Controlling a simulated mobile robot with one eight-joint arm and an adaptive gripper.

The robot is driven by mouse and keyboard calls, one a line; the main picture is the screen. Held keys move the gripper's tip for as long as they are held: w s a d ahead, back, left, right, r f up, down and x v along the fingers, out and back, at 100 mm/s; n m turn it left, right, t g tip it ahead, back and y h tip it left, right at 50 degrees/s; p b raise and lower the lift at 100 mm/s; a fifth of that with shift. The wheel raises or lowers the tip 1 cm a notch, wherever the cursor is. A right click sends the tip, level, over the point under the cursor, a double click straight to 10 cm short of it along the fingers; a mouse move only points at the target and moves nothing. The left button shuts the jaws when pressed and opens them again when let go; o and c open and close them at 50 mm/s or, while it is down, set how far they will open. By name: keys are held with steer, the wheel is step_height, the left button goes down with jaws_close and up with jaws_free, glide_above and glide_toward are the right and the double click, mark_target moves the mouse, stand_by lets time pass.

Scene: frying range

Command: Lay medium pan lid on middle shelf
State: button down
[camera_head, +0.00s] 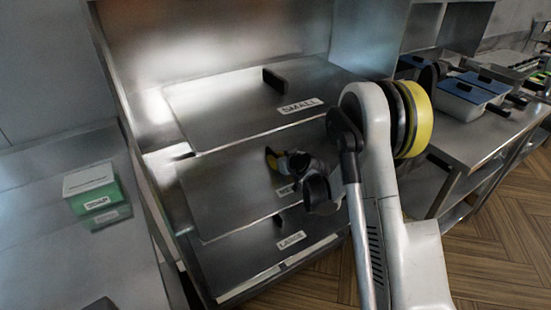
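The middle of three flat metal pan lids (222,190) lies level or nearly so at the middle tier of a steel shelf unit (125,120). Its front label is mostly covered by my gripper; only its first letters show. I cannot tell whether the fingers are closed on a handle, or whether the lid touches the shelf. The lid marked SMALL (225,100), with a black handle, is above. The lid marked LARGE (240,262) is below.
A green and white box (92,188) stands on the steel counter (60,250) at left. At right, a counter (475,135) holds containers with blue lids (470,88). My arm fills the space right of the shelves. Wooden floor (500,225) is open at the lower right.

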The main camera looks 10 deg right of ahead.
steer(key=shift+s+f, duration=0.1)
steer(key=shift+f, duration=0.5)
steer(key=c, duration=1.1)
jaws_free()
steer(key=shift+r, duration=0.1)
steer(key=shift+r+p, duration=1.95)
steer(key=shift+r, duration=1.55)
